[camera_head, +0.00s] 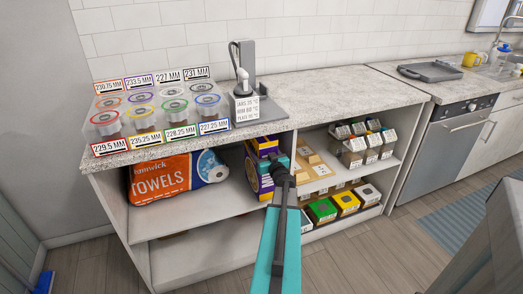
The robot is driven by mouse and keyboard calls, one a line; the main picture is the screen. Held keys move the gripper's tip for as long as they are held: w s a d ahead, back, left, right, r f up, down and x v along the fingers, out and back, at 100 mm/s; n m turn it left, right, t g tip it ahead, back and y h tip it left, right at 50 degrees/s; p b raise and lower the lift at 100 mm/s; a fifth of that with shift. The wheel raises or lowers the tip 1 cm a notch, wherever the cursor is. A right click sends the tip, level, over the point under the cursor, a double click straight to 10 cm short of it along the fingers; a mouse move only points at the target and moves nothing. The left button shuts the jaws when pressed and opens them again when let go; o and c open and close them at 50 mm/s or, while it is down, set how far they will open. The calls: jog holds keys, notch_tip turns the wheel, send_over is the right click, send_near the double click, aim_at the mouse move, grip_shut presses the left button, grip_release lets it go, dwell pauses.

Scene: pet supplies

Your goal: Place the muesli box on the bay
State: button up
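A purple and yellow box (257,176) stands upright on the open shelf below the counter, beside the middle divider. It may be the muesli box, but its print is too small to read. My gripper (279,163) is at the right side of this box, seen from behind at the end of my teal arm. My gripper hides part of the box, and I cannot tell whether they touch. Its fingers are not clear enough to show open or shut. Light wooden trays (311,164) with white labels sit on the shelf to the right; I cannot tell which place is the bay.
A towels pack (176,185) lies on the left shelf. Several labelled jars (157,101) and a grey device (243,70) stand on the counter. Small boxes fill the right shelves, including a green one (321,211). The counter's right part (345,92) is clear.

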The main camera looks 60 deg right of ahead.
jog(key=o, duration=2)
jog(key=shift+r, duration=0.1)
jog(key=shift+b+v, duration=1)
jog(key=shift+v, duration=5.05)
